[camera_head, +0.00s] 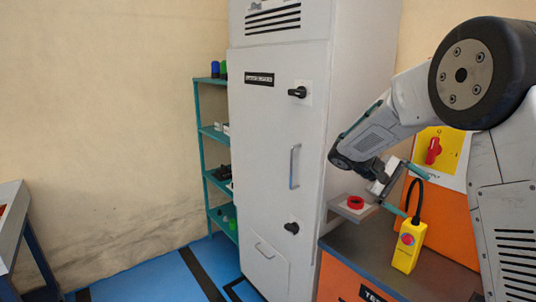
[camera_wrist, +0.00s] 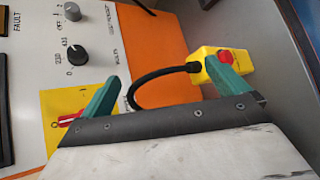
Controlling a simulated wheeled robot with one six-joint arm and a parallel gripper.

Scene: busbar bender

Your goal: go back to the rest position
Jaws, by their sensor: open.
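My gripper (camera_head: 416,196) is at the end of my arm, on the right of the head view, over the orange-sided bench. The right finger covers part of the yellow pendant (camera_wrist: 204,52), and the left one part of the yellow switch plate (camera_wrist: 58,104). Contact cannot be told. In the head view the pendant (camera_head: 407,247) stands on the bench with its black cable looping up.
A tall grey cabinet (camera_head: 277,130) stands left of the bench top (camera_head: 375,250). A red ring (camera_head: 355,202) sits on a small grey ledge. The orange machine (camera_head: 448,222) with a red switch (camera_head: 433,151) is behind. Teal shelves (camera_head: 205,170) stand farther left, with open floor.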

